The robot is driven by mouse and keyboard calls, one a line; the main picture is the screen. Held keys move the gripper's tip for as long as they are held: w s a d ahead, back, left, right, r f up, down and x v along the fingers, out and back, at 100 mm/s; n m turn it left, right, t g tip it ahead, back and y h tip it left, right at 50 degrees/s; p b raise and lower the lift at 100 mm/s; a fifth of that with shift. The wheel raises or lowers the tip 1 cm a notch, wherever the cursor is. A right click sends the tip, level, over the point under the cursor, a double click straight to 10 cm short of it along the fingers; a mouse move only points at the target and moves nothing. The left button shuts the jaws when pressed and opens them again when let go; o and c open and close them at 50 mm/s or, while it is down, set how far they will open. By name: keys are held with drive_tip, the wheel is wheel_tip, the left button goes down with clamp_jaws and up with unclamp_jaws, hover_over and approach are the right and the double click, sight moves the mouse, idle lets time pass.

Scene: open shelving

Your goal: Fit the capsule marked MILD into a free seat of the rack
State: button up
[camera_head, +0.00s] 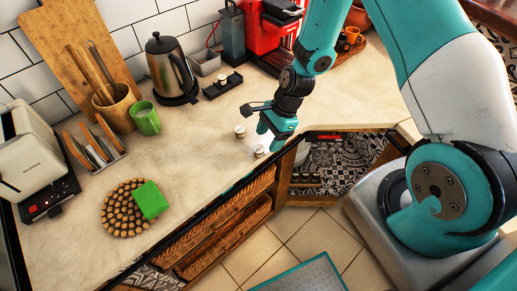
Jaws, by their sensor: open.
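Two small capsules stand on the counter, one capsule (240,131) left of my gripper and another capsule (258,151) just below its fingers. Both look pale-topped and upright. Their markings are too small to read, so I cannot tell which is MILD. My gripper (268,137) is open and points down close to the capsules, with nothing visible between its fingers. The dark rack (211,93) lies farther back on the counter, beside the kettle. One pale capsule (222,79) sits in it. The rack's other seats are too small to make out.
A steel kettle (168,70) stands left of the rack, and a red coffee machine (267,27) behind it. A green mug (146,118), a round cork trivet (122,222) with a green block (151,200), and a toaster (28,155) are at left. The counter between capsules and rack is clear.

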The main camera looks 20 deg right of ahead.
sight(260, 148)
drive_tip(key=p+x, duration=0.1)
drive_tip(key=x, duration=0.1)
drive_tip(key=p+x, duration=0.1)
drive_tip(key=x, duration=0.1)
drive_tip(key=shift+w+a+f, duration=0.1)
drive_tip(key=shift+w+a, duration=0.1)
drive_tip(key=shift+a, duration=0.3)
drive_tip(key=shift+a+f, duration=0.15)
drive_tip(key=shift+f, duration=0.25)
drive_tip(key=shift+c, duration=0.2)
drive_tip(key=c, duration=0.9)
